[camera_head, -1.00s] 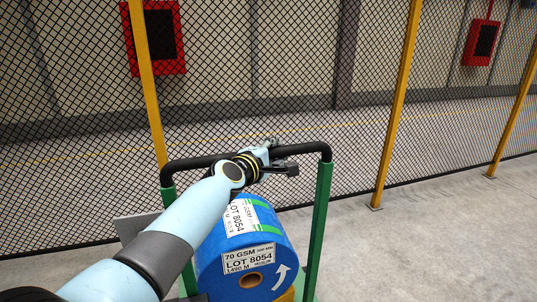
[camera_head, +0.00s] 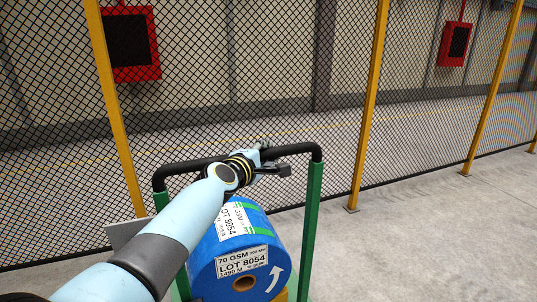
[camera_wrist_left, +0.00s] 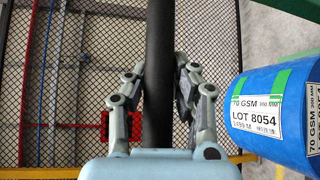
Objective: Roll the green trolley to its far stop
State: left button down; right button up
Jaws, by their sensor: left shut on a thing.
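The green trolley (camera_head: 313,215) stands in front of me, with green uprights and a black handle bar across the top (camera_head: 296,149). A blue roll (camera_head: 211,264) with white "LOT 8054" labels rides on it; it also shows at the right of the left wrist view (camera_wrist_left: 283,85). My left gripper (camera_head: 268,160) is shut on the black handle bar, near its middle. In the left wrist view the bar (camera_wrist_left: 158,60) runs between the two fingers (camera_wrist_left: 158,90). The trolley's wheels and the far stop are not visible. My right gripper is not in view.
A black mesh fence (camera_head: 240,110) with yellow posts (camera_head: 368,105) runs behind the trolley. Red boxes (camera_head: 130,44) are on the wall beyond it. Bare concrete floor (camera_head: 430,240) lies open to the right.

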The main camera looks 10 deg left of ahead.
pick_arm(q)
jog(key=c, duration=1.5)
grip_release()
jog(key=shift+s+d+f, duration=0.1)
jog(key=shift+s+f, duration=0.15)
jog(key=shift+f, duration=0.15)
jog(key=shift+c, duration=0.2)
jog(key=o, duration=0.5)
jog(key=shift+s+r, duration=0.25)
jog(key=shift+r, duration=0.05)
jog(key=shift+c, duration=0.2)
jog(key=shift+w, duration=0.2)
jog(key=v, duration=1.2)
jog(key=shift+s, duration=0.1)
